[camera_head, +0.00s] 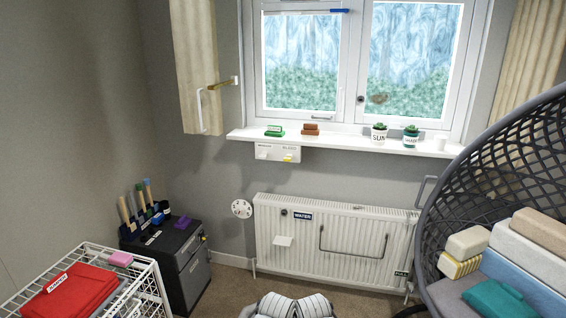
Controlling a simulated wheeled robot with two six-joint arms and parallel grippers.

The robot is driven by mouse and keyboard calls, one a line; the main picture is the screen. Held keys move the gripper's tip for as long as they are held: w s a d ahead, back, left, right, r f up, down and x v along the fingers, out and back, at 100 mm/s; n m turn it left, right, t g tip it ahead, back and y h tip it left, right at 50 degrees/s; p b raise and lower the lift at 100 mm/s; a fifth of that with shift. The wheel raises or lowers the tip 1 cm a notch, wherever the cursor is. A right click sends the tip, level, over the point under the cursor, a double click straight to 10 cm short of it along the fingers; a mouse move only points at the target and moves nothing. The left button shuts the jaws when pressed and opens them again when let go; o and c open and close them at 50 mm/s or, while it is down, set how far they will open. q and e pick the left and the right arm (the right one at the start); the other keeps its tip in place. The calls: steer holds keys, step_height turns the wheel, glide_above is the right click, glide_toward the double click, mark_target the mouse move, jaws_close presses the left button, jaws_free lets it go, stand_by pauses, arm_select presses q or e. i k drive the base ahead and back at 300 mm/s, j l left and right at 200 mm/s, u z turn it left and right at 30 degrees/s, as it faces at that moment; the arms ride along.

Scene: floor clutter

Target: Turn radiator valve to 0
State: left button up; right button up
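A white radiator (345,270) stands against the wall under the window. A round white dial with dark marks (241,208), which looks like the radiator valve, sits just left of the radiator's upper left corner. Its marks are too small to read, so its setting cannot be told. Nothing covers it. Neither of my grippers is in view.
A dark cabinet (192,272) with items on top stands left of the radiator. A white wire cart (152,272) holds red cloth at lower left. A hanging wicker chair (440,205) with cushions fills the right. Striped objects (292,305) lie at the bottom. Brown carpet (232,290) shows between.

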mark_target(241, 210)
steer(key=i, duration=0.9)
steer(key=i+u, duration=0.1)
steer(key=i, duration=0.85)
steer(key=i+l+u, duration=0.1)
steer(key=i, duration=0.2)
steer(key=i+l+u, duration=0.1)
steer(key=i, duration=0.2)
